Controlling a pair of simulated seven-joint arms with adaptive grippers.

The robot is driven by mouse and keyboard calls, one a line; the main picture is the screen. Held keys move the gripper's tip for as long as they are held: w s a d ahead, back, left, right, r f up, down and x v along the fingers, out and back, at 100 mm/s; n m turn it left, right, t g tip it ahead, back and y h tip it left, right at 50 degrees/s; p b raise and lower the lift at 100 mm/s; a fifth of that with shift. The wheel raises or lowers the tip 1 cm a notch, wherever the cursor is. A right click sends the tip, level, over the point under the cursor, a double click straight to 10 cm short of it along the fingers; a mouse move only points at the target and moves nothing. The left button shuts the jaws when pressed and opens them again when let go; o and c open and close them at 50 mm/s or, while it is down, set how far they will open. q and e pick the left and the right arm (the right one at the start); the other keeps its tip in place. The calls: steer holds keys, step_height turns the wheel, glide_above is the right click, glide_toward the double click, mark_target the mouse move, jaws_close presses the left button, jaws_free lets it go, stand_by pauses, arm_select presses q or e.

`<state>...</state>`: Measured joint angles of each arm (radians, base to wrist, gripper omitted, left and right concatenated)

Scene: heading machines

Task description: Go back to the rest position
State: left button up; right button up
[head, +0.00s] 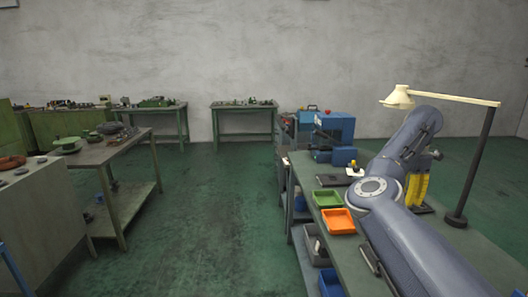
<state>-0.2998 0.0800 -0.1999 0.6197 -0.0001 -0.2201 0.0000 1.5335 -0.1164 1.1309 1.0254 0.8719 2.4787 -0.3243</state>
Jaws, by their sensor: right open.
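My right arm comes in from the lower right. It bends at a large round joint above the bench and rises to the upper right. My right gripper (437,154) is mostly hidden behind the forearm. Only a small dark part of it seems to show, beside yellow upright pieces (418,190) on the bench, and I cannot make out both fingers. I see nothing held in it. My left gripper is not in view.
The green workbench (480,252) carries a desk lamp (456,218), a blue machine (335,130), and green (327,198) and orange (338,221) trays along its left edge. A cluttered table (105,150) stands at left. The green floor (205,215) between is clear.

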step_height(320, 180, down, 8)
steer(key=shift+f, duration=0.1)
steer(key=shift+r+n, duration=0.2)
steer(key=shift+n, duration=1)
steer(key=n, duration=0.6)
steer(key=shift+r+n, duration=0.2)
steer(key=shift+n, duration=0.2)
steer(key=shift+r, duration=2.9)
